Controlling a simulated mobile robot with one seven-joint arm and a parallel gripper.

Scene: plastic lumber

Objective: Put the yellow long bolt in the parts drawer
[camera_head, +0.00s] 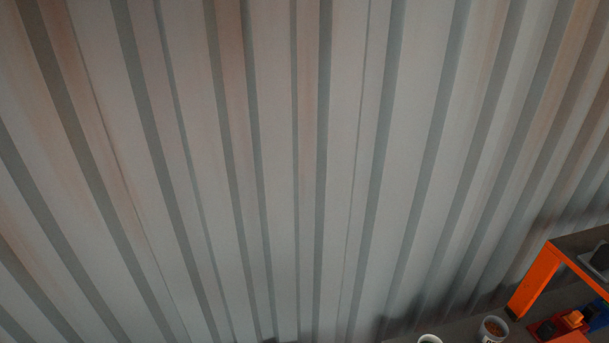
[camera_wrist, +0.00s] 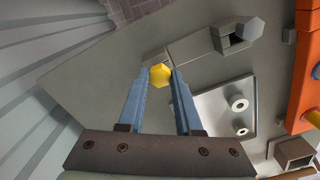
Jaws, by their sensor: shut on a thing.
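The yellow long bolt (camera_wrist: 160,76) shows in the wrist view as a yellow six-sided head between my fingertips. Its shaft is hidden from this angle. My gripper (camera_wrist: 160,80) is shut on the bolt, with its two blue fingers on either side of it, above a grey surface (camera_wrist: 100,85). I cannot pick out the parts drawer for certain in either view. The head view shows neither my gripper nor the bolt.
In the wrist view, a grey block with a six-sided end (camera_wrist: 250,28) lies ahead, and a pale plate (camera_wrist: 207,105) with two white round parts lies to the right. An orange frame (camera_wrist: 303,75) and small brown box (camera_wrist: 295,152) stand farther right. Corrugated wall (camera_head: 300,150) fills the head view.

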